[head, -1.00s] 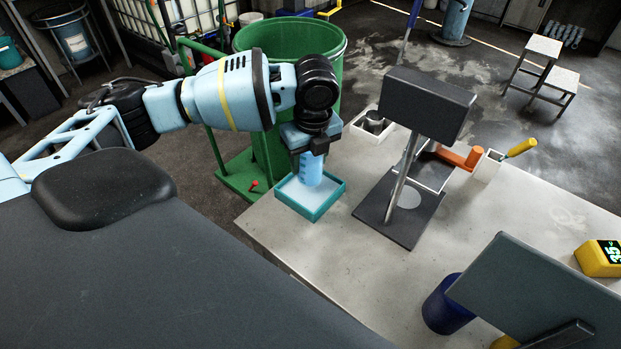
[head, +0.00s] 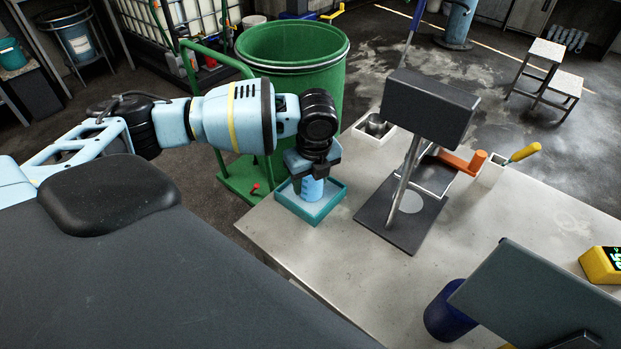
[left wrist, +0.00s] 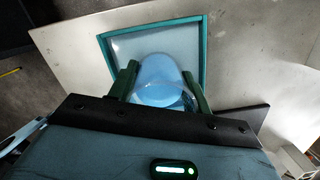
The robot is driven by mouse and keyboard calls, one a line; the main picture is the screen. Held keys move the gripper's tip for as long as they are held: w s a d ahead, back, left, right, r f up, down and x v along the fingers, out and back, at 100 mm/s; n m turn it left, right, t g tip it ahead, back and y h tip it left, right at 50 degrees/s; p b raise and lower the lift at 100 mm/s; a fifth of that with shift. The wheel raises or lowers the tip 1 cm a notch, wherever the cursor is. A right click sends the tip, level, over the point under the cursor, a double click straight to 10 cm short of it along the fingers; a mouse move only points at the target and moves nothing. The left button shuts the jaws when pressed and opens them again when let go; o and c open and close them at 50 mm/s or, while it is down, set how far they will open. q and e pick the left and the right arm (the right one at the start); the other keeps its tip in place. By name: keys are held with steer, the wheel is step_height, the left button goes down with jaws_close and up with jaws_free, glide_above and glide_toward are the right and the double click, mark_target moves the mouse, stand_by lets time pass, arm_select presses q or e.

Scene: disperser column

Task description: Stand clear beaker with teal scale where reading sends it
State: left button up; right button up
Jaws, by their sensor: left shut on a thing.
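The clear beaker (head: 311,188) looks pale blue and is upright in my left gripper (head: 312,168). The gripper is shut around its upper part. The beaker's lower part is inside a shallow teal-rimmed tray (head: 318,215) at the bench's left corner; I cannot tell whether its base touches the tray floor. In the left wrist view the beaker (left wrist: 158,82) sits between the two fingers, in front of the pale tray floor. Its scale marks are not readable. A yellow box (head: 602,265) with a green-lit display is cut by the right edge; its reading is unclear. My right gripper is out of view.
A dark stand (head: 428,105) with a base plate is right of the tray. A small white tray (head: 368,138) with a metal cup is behind. A green bin (head: 290,55) stands beyond the bench. A blue container (head: 447,318) and a grey panel (head: 540,300) are at front right.

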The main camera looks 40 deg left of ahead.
arm_select(q)
steer(key=shift+f, duration=0.15)
steer(key=o, duration=1.1)
step_height(320, 180, up, 12)
steer(key=d+p, duration=0.1)
steer(key=shift+s+d+r, duration=0.15)
steer(key=shift+s+r, duration=0.05)
steer(key=shift+s, duration=0.15)
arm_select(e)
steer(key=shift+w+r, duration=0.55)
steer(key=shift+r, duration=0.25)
